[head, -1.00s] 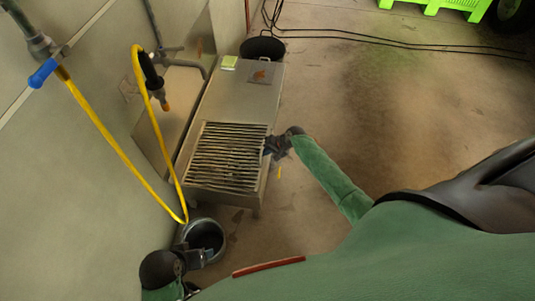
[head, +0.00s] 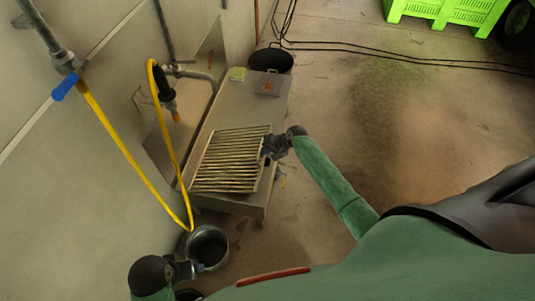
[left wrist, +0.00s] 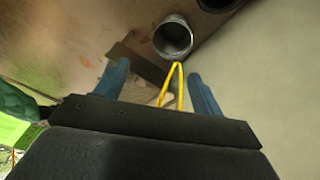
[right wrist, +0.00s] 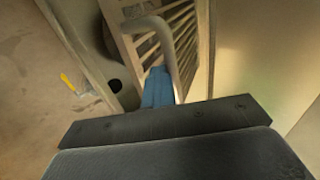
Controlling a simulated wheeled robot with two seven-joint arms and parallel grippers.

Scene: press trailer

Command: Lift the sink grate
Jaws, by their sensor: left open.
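The sink grate (head: 228,165), a metal frame with several parallel slats, is tilted over the front of the steel sink (head: 243,105), with its right side raised. My right gripper (head: 268,152) is at the grate's right edge. In the right wrist view, its blue fingers (right wrist: 158,88) are together on the curved handle of the grate (right wrist: 184,22). My left gripper (head: 186,270) is low at the left, beside a metal bucket (head: 208,262). In the left wrist view, its blue fingers (left wrist: 155,75) are apart with nothing between them.
A yellow hose (head: 125,138) hangs along the wall at left. A black tub (head: 271,60) stands behind the sink.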

